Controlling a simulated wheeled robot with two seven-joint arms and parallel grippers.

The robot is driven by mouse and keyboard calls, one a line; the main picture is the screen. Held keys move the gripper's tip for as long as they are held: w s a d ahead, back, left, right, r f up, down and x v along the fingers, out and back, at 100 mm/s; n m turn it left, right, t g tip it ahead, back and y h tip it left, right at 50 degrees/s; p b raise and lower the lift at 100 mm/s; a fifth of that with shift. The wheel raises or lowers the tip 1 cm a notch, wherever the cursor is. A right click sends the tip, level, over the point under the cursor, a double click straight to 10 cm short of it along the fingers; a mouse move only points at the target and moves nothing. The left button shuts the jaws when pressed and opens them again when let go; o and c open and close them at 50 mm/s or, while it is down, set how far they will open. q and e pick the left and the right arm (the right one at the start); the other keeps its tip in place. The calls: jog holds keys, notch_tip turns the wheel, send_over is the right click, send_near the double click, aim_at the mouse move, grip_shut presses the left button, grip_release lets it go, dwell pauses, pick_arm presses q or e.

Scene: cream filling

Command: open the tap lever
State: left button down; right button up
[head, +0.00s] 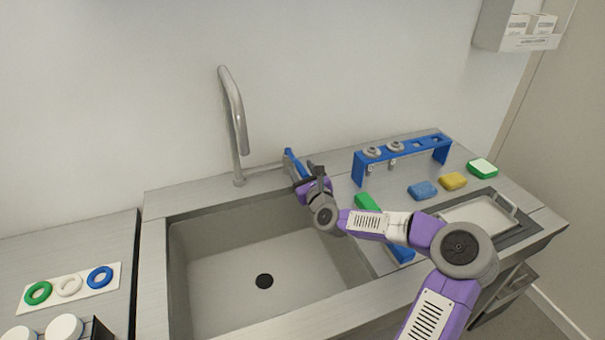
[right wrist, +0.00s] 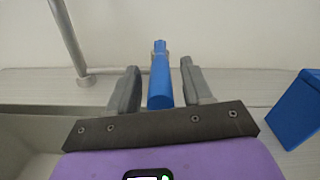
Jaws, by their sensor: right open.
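The tap (head: 236,125) is a tall grey curved spout at the back of the sink; its lower pipe also shows in the right wrist view (right wrist: 68,40). The blue tap lever (head: 291,163) stands right of the spout, behind the sink. In the right wrist view the lever (right wrist: 160,80) is between the two grey fingers of my right gripper (right wrist: 160,90), with a gap on each side. My right gripper (head: 305,172) is open around the lever and partly hides it in the head view. My left gripper is not in view.
The sink basin (head: 225,265) is empty, with a dark drain. A blue rack (head: 360,168) stands to the right. Coloured rings on a white plate (head: 70,287) lie at left.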

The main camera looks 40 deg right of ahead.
jog(key=shift+c, duration=0.3)
grip_shut()
jog(key=shift+d, duration=0.1)
jog(key=shift+s+d+r+n+t+y+p, duration=0.1)
jog(key=shift+s+d+n+t+y+p, duration=0.1)
jog(key=shift+d+n+y+p, duration=0.8)
jog(key=shift+s+d+n+t+y+p, duration=0.15)
jog(key=shift+d+n+y, duration=0.4)
jog(key=shift+y, duration=0.95)
jog(key=shift+w, duration=0.1)
jog(key=shift+o, duration=0.3)
grip_release()
